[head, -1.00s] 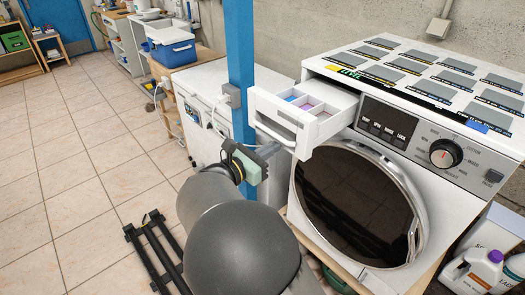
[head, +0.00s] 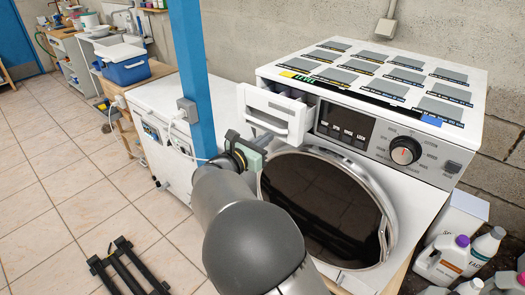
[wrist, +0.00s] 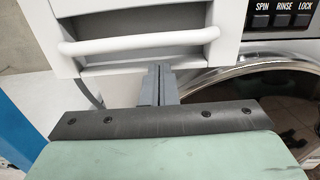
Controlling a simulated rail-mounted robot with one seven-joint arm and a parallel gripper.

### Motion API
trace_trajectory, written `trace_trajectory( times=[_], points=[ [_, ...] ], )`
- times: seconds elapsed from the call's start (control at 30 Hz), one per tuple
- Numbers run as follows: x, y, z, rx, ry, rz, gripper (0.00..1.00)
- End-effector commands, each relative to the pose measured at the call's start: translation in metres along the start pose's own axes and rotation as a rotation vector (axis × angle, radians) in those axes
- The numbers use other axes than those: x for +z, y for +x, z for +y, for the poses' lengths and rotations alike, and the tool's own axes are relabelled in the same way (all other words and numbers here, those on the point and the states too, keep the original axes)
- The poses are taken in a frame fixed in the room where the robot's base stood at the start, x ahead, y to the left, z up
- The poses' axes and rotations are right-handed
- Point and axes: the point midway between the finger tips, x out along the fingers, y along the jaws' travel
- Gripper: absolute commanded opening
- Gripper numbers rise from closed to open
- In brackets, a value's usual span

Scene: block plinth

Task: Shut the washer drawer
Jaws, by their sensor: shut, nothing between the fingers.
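The washer drawer (head: 272,104) is a white tray with a bar handle at the upper left of the washer (head: 437,148). My gripper (head: 262,138) is shut and empty, at the lower part of the drawer front. In the wrist view the two grey fingers of my gripper (wrist: 159,72) are together, with their tips at the bottom edge of the drawer front (wrist: 205,14), below the white handle. I cannot tell whether they touch it.
The round dark washer door (head: 320,205) lies below the drawer, close to my arm. A blue post (head: 192,75) stands left of my gripper. A white cabinet (head: 160,115) is behind the post. Bottles (head: 440,262) stand at the lower right.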

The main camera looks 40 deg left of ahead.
Motion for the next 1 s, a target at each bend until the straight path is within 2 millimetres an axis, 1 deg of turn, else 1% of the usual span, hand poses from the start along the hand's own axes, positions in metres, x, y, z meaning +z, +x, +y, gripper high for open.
trace_trajectory(
  times=[0.03, 0.13, 0.23, 0.37, 0.8, 0.93, 1.0],
  points=[
    [-0.001, 0.012, -0.001, -0.003, 0.0, -0.001, 0.0],
    [-0.001, 0.028, -0.001, -0.002, 0.0, -0.001, 0.0],
    [-0.001, 0.039, -0.001, -0.001, 0.0, 0.0, 0.0],
    [0.0, 0.047, -0.002, -0.001, 0.001, -0.001, 0.0],
    [0.0, 0.048, -0.002, 0.0, 0.0, 0.0, 0.0],
    [0.0, 0.041, -0.003, -0.001, 0.0, 0.001, 0.0],
    [-0.001, 0.032, -0.004, -0.003, 0.0, 0.001, 0.0]
  ],
)
